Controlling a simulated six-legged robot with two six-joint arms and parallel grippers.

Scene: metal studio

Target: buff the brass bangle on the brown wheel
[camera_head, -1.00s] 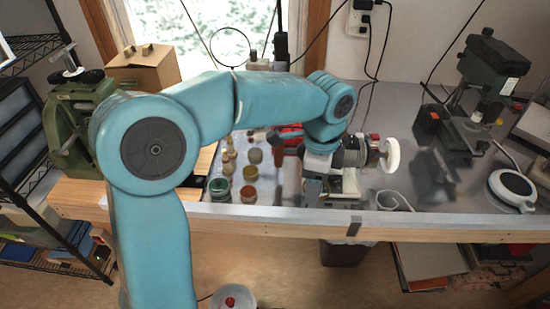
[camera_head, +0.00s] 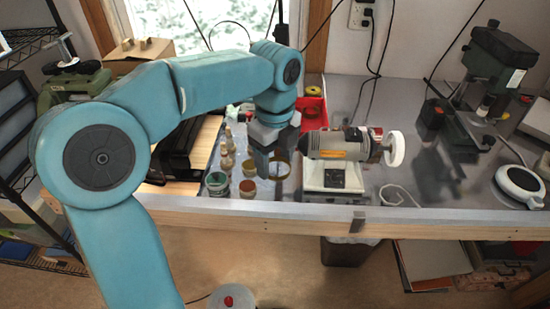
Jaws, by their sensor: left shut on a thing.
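My left gripper (camera_head: 266,170) points down at the left end of the bench buffer (camera_head: 338,146). It is shut on the brass bangle (camera_head: 281,177), a thin gold-brown ring at its fingertips, left of the motor. The buffer has a white wheel (camera_head: 394,149) on its right end. Its left end, with the brown wheel, is largely hidden behind my gripper and wrist. I cannot tell whether the bangle touches that wheel. My right gripper is not in view.
Jars with coloured tops (camera_head: 248,188) stand close to the left of my gripper. A red tray (camera_head: 314,117) is behind the buffer. A green drill press (camera_head: 493,65) and a round white device (camera_head: 519,187) stand at the right. The front edge of the bench (camera_head: 420,222) is close.

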